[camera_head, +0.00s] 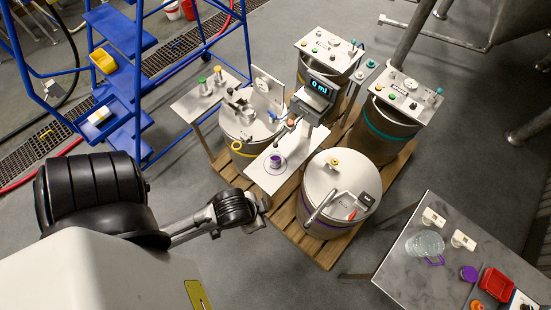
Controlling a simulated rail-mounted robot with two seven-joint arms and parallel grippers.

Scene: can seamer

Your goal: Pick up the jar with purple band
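A clear jar (425,243) with a purple band (435,261) at its lower edge is on the grey table at the lower right. I cannot tell whether it stands upright or is tilted. A small purple item (276,161) sits on the white platform under the dispenser. My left arm comes in from the left. Its end, with the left gripper (262,202), is beside the front drum, far to the left of the jar. The fingers are too small and dark to read. My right gripper is not in view.
The grey table (400,262) also holds a purple lid (468,273), a red tray (496,284), an orange item (476,305) and small white blocks. Metal drums, one (338,200) with a purple stripe, stand on a wooden pallet (325,250). A blue ladder (130,80) is at left.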

